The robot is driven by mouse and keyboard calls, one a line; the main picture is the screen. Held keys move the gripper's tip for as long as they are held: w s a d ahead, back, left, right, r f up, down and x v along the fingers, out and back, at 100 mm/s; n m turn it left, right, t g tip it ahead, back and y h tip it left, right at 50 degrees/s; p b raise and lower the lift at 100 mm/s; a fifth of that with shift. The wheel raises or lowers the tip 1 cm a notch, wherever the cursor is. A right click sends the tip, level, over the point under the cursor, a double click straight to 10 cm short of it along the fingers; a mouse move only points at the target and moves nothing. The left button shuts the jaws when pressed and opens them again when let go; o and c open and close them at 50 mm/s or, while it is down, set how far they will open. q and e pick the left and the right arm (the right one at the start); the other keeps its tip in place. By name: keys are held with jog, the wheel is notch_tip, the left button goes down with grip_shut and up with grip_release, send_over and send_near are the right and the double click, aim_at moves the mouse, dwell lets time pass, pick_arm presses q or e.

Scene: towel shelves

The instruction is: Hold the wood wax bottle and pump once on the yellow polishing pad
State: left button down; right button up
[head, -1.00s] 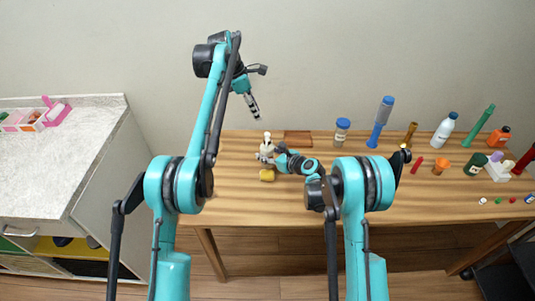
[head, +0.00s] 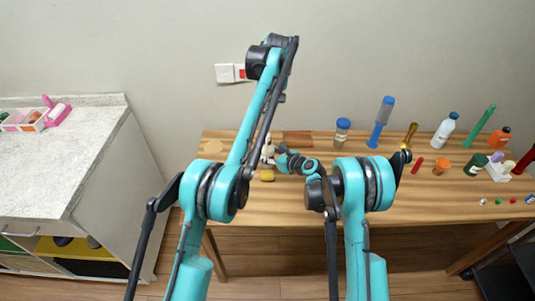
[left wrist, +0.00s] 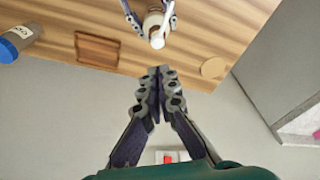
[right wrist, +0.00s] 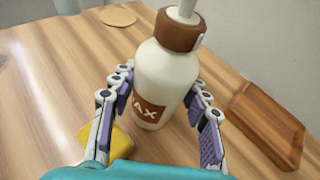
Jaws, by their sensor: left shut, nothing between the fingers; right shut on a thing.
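The white wood wax bottle (right wrist: 165,85), with a brown collar and a white pump, stands roughly upright between the fingers of my right gripper (right wrist: 163,95), which is shut on it. In the head view the bottle (head: 267,150) is partly behind my left arm. The yellow polishing pad (right wrist: 108,142) lies beside the bottle, partly behind a right finger; the head view shows it too (head: 267,175). My left gripper (left wrist: 158,75) is shut and empty, apart from the bottle's pump head (left wrist: 158,40). My left arm hides that gripper in the head view.
A shallow brown wooden tray (right wrist: 268,123) lies beside the bottle. A round pale wooden disc (head: 212,146) lies at the table's left end. A blue-capped jar (head: 342,131) and several bottles stand along the right back. The front of the wooden table (head: 300,212) is clear.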

aim_at(268, 134)
pick_arm(q)
jog(key=shift+s+d+x, duration=0.1)
jog(key=shift+s+x, duration=0.05)
jog(key=shift+x, duration=0.85)
jog(key=shift+s+d+x, duration=0.1)
jog(key=shift+s+x, duration=0.1)
jog(key=shift+x, duration=0.75)
jog(key=shift+s+d+x, duration=0.1)
jog(key=shift+s+x, duration=0.05)
jog(key=shift+x, duration=0.85)
jog(key=shift+f, duration=0.15)
jog(key=shift+s+x, duration=0.1)
jog(key=shift+x, duration=0.6)
jog(key=shift+s+x, duration=0.15)
jog(key=shift+x, duration=0.55)
jog(key=shift+d, duration=0.15)
jog(key=shift+w+v, duration=0.1)
jog(key=shift+v, duration=0.6)
jog(key=shift+w+v, duration=0.15)
jog(key=shift+v, duration=0.55)
jog(key=w+v, duration=0.1)
jog(key=v, duration=0.5)
jog(key=shift+a, duration=0.45)
